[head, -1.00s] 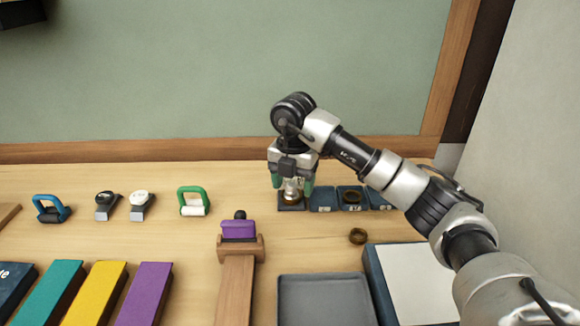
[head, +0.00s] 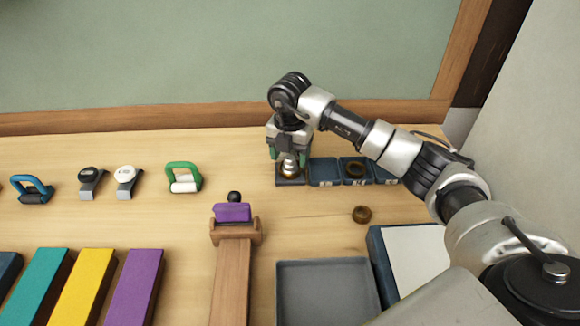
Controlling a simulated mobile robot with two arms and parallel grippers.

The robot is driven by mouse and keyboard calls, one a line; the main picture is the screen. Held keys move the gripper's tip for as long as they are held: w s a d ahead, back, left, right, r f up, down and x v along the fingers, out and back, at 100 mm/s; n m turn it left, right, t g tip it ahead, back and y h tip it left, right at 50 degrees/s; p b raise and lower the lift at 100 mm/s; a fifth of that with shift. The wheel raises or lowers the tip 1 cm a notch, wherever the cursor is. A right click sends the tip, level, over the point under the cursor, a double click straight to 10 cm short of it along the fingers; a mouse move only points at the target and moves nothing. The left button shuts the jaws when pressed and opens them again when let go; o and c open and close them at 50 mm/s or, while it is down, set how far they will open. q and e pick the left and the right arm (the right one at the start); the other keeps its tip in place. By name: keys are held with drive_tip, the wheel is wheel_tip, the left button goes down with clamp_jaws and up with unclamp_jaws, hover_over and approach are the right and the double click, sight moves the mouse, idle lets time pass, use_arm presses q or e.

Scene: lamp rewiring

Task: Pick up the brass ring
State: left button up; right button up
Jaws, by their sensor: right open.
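My right gripper (head: 289,161) points down over the leftmost small dark tray (head: 290,182) in a row at the back of the bench. Its green-padded fingers are open around a silvery piece with a brass-coloured base (head: 289,172) in that tray. I cannot tell whether the fingers touch it, and they partly hide it. A dark brass ring (head: 354,169) lies in a blue tray further right. My left gripper is out of view.
A grey tray (head: 328,290) and a white-topped blue box (head: 415,258) stand at the front. A wooden stand with a purple block (head: 232,212) is left of centre. Green (head: 184,177) and blue (head: 31,189) handled tools stand left.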

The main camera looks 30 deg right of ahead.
drive_tip(key=shift+f, duration=1.75)
drive_tip(key=c, duration=0.6)
drive_tip(key=shift+c, duration=0.2)
drive_tip(key=shift+r, duration=0.15)
wheel_tip(320, 180, up, 4)
drive_tip(key=shift+r+b, duration=0.1)
drive_tip(key=shift+b, duration=0.25)
drive_tip(key=s+d+r+b, duration=0.2)
drive_tip(key=s+d+r, duration=0.4)
drive_tip(key=s+d, duration=0.2)
drive_tip(key=shift+d+r, duration=0.15)
drive_tip(key=shift+r, duration=0.15)
